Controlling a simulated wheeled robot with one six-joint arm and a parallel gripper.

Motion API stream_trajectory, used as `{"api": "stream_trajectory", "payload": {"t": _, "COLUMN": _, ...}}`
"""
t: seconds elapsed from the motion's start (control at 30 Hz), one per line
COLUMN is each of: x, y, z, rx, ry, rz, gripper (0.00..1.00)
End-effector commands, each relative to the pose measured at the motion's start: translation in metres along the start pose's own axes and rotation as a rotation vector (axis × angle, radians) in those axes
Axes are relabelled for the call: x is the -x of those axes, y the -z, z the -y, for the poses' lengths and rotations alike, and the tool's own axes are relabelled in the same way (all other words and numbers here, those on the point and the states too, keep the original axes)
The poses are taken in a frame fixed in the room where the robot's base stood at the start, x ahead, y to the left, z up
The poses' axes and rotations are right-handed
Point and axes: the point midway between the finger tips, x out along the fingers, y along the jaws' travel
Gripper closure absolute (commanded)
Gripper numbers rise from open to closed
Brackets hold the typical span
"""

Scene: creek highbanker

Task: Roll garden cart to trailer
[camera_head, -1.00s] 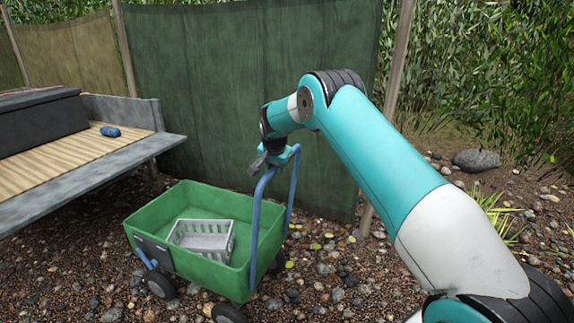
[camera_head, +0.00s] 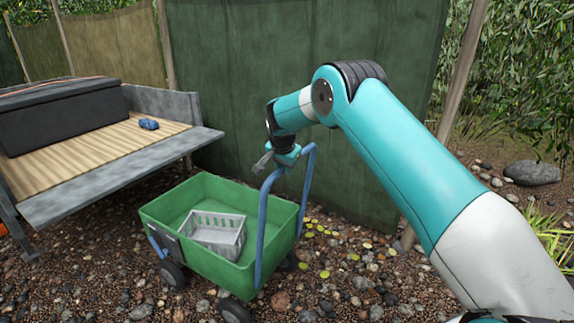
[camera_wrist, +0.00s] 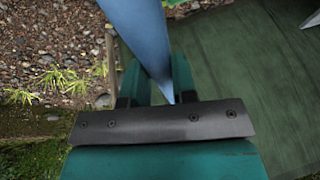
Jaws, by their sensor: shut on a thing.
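The green garden cart (camera_head: 200,262) stands on the gravel, a white slatted basket (camera_head: 216,233) inside it. Its blue handle (camera_head: 261,225) rises at the cart's right end. My gripper (camera_head: 284,158) is at the top of the handle. In the wrist view my gripper (camera_wrist: 153,85) has one finger on each side of the blue handle bar (camera_wrist: 140,30) and is shut on it. The trailer (camera_head: 120,168), with a wooden deck and grey sides, stands to the left of and behind the cart, apart from it.
A dark box (camera_head: 65,122) and a small blue object (camera_head: 149,124) lie on the trailer deck. A green fabric screen (camera_head: 300,60) on posts stands close behind the cart. A grey boulder (camera_head: 532,173) lies at right. Open gravel lies in front of the trailer.

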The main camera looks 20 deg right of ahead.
Motion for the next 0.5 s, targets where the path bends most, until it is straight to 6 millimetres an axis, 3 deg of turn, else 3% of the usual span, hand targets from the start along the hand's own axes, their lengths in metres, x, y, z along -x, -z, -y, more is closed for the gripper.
{"api": "stream_trajectory", "payload": {"t": 0.23, "x": 0.0028, "y": 0.0019, "z": 0.0067, "rx": -0.002, "ry": 0.021, "rz": -0.010, "gripper": 1.00}}
{"api": "stream_trajectory", "payload": {"t": 0.27, "x": 0.0029, "y": 0.0019, "z": 0.0068, "rx": -0.002, "ry": 0.022, "rz": -0.010, "gripper": 0.70}}
{"api": "stream_trajectory", "payload": {"t": 0.33, "x": 0.0028, "y": 0.0020, "z": 0.0065, "rx": -0.002, "ry": 0.021, "rz": -0.010, "gripper": 0.54}}
{"api": "stream_trajectory", "payload": {"t": 0.37, "x": 0.0026, "y": 0.0021, "z": 0.0060, "rx": -0.002, "ry": 0.020, "rz": -0.009, "gripper": 0.49}}
{"api": "stream_trajectory", "payload": {"t": 0.5, "x": 0.0015, "y": 0.0030, "z": 0.0031, "rx": -0.004, "ry": 0.014, "rz": -0.007, "gripper": 0.49}}
